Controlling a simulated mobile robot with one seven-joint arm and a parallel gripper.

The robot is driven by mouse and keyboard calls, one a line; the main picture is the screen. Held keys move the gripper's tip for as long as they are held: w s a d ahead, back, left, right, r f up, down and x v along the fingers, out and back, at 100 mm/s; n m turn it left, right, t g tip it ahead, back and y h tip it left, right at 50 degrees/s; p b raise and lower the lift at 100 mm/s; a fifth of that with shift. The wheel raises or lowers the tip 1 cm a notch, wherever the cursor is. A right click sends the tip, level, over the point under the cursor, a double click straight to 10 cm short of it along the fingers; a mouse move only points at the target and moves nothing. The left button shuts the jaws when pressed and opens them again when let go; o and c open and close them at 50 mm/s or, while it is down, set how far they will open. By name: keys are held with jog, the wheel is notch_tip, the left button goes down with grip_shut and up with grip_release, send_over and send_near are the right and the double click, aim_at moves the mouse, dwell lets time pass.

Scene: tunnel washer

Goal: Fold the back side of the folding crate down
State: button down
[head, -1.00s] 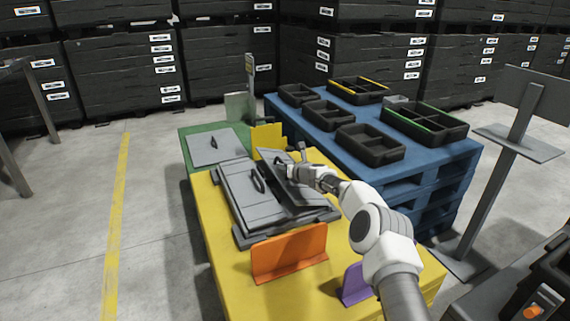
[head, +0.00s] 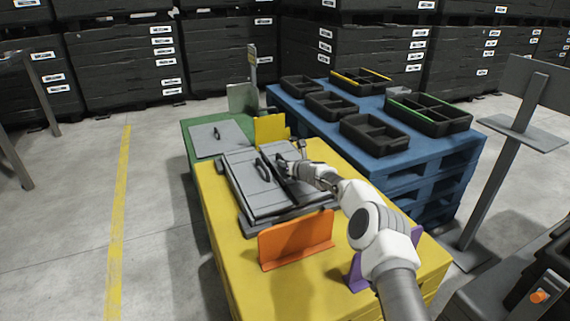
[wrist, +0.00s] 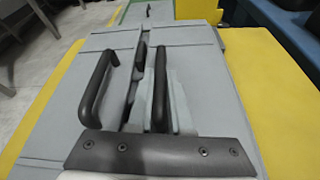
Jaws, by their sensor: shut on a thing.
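The grey folding crate (head: 250,203) lies on the yellow table. Its left side panel is flat, with a dark handle (wrist: 95,88) standing up. The panel on the right (wrist: 196,75), beside my gripper, now looks nearly flat over the base; whether it is fully down I cannot tell. My gripper (head: 284,167) is at this panel's inner edge and is shut on its handle (wrist: 161,90), which shows as a dark upright bar in the wrist view. My wrist and fingers hide part of the panel in the head view.
An orange bracket (head: 297,239) and a purple bracket (head: 355,270) stand at the table's near end, a yellow one (head: 271,129) beyond the crate. A blue pallet stack (head: 405,168) with several black trays is close on the right. The floor on the left is clear.

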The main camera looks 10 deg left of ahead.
jog(key=shift+s+f, duration=0.1)
jog(key=shift+f, duration=0.1)
jog(key=c, duration=1.1)
grip_release()
jog(key=shift+a, duration=0.1)
